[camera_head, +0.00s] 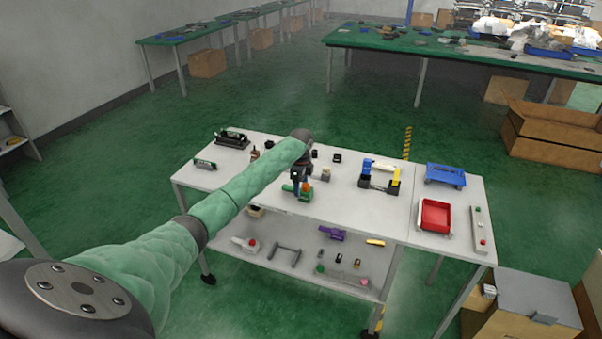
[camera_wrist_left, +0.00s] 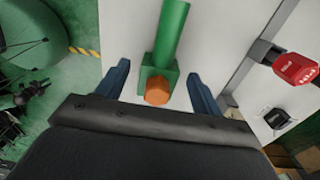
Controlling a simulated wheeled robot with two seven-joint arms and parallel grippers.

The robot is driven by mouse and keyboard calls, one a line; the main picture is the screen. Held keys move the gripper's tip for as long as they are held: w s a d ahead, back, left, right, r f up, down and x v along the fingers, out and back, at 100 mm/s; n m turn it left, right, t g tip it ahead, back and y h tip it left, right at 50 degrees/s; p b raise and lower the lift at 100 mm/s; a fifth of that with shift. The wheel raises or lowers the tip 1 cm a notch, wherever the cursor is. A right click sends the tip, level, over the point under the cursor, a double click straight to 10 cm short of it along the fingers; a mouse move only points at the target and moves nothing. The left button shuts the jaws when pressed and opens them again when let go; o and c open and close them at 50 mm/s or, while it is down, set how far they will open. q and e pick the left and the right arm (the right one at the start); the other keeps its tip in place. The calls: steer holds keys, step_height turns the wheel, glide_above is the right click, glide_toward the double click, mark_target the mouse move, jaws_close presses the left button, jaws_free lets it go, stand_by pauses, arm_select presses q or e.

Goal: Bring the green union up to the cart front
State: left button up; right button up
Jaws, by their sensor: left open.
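The green union (camera_head: 289,187) lies on the cart's white top near its front edge, with an orange end piece (camera_head: 307,187) on it. In the left wrist view the union (camera_wrist_left: 168,38) is a green tube with a square green block and an orange cap (camera_wrist_left: 157,90). My left gripper (camera_head: 299,181) is above the union, partly hiding it. Its two blue fingers (camera_wrist_left: 158,75) are open, one on each side of the block, with gaps showing on both sides. The cart top (camera_head: 335,202) carries the union. My right gripper is not in view.
A blue-and-yellow fixture (camera_head: 379,178) stands right of the union. A red bin (camera_head: 434,216) and a blue tray (camera_head: 445,175) are farther right. A black fixture (camera_head: 232,139) is at the back left. The lower shelf (camera_head: 292,262) holds several small parts. The top's front middle-right is bare.

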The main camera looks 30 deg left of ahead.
arm_select(q)
step_height(320, 180, up, 7)
steer(key=shift+r+b, duration=0.15)
steer(key=shift+b, duration=0.85)
steer(key=shift+r, duration=0.75)
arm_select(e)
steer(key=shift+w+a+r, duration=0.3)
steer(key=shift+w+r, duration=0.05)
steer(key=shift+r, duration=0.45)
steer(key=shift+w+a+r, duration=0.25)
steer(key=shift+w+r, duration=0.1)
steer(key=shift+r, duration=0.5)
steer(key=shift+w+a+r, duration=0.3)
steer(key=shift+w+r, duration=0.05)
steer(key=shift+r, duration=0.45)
arm_select(q)
steer(key=shift+f, duration=0.15)
